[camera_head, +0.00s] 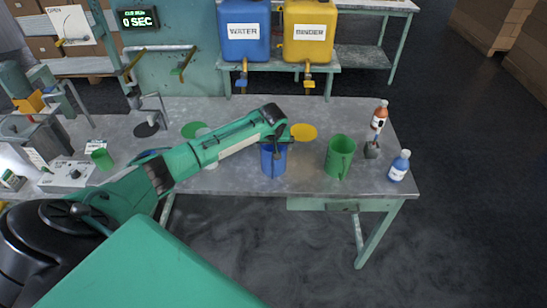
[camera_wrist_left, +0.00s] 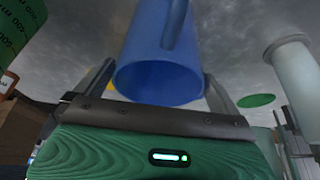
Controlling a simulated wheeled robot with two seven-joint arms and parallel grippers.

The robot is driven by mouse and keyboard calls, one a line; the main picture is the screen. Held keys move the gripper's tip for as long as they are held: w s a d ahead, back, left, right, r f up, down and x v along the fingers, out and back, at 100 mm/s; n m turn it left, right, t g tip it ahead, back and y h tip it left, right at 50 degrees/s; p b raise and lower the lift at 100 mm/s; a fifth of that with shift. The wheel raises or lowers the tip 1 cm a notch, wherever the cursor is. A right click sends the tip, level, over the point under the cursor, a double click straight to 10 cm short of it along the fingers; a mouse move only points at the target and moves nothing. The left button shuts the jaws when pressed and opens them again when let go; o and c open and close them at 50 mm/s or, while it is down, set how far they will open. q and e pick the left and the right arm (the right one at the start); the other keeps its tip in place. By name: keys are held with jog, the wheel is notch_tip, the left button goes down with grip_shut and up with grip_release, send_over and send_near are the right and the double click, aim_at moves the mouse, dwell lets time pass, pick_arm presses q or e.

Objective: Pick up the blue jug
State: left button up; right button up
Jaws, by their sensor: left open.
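The blue jug (camera_head: 273,163) stands upright on the grey metal table, right of its middle. My left gripper (camera_head: 275,138) is over it in the head view and covers its upper part. In the left wrist view the blue jug (camera_wrist_left: 160,75) fills the upper middle, with its handle at the top. The open fingers of my left gripper (camera_wrist_left: 160,92) show on either side of it, one left and one right. I cannot tell whether they touch it. My right gripper is not in view.
A yellow disc (camera_head: 303,131) lies behind. Blue water (camera_head: 245,32) and yellow binder tanks (camera_head: 309,33) stand at the back.

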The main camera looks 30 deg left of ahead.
pick_arm(q)
jog(key=shift+x, duration=0.9)
jog(key=c, duration=1.1)
jog(key=shift+r, duration=0.1)
